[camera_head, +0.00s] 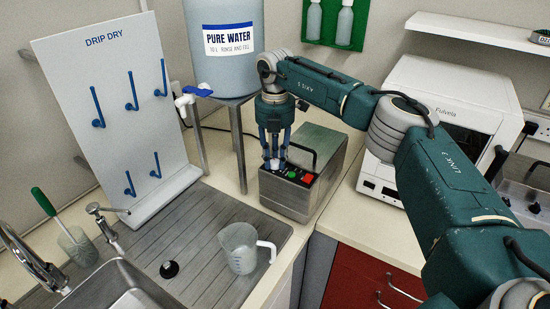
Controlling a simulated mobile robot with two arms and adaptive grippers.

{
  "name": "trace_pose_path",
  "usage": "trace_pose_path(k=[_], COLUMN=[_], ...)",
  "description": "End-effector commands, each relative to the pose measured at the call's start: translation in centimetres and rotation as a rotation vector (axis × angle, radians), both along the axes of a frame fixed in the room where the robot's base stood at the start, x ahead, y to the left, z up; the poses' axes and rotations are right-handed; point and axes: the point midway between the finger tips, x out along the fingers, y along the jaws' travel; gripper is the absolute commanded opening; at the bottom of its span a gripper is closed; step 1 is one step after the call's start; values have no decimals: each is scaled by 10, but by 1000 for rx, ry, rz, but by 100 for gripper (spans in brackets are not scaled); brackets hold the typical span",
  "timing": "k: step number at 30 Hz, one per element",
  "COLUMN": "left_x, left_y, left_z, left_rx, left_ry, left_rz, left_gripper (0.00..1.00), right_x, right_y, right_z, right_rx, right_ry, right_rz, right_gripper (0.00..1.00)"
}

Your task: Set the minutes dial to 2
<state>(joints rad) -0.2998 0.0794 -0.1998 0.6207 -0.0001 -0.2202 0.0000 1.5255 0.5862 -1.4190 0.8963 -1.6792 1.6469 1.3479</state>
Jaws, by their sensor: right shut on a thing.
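The minutes dial (275,164) is a small pale knob on the dark top panel of a steel box (289,200), mostly hidden by my gripper's fingers. My right gripper (273,158) points down from above and its fingers are shut on the dial. The dial's marks and its setting are too small and too covered to read. A green button (291,174) and a red button (308,178) lie on the panel just right of the fingers. My left gripper is not in view.
The box's lid handle (305,148) rises close behind the gripper. A blue water tank (228,65) on a stand is behind left. A white oven (455,100) stands to the right. A clear jug (238,248) stands on the drainboard in front.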

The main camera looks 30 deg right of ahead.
Motion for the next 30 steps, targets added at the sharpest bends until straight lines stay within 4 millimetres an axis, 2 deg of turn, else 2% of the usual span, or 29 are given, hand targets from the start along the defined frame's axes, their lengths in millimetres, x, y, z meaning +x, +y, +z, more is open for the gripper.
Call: trace_pose_path(k=[14,15,16,30], left_x=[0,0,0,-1], left_y=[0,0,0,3], left_z=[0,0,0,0], left_rx=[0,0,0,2], left_ry=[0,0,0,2], left_rz=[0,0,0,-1], left_gripper=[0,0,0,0], right_x=[1,1,1,0], right_y=[0,0,0,0], right_z=[1,1,1,0], right_rx=[0,0,0,0], right_ry=[-4,-4,-4,-1], right_rz=[-15,-15,-15,-14], right_gripper=[0,29,33,33])
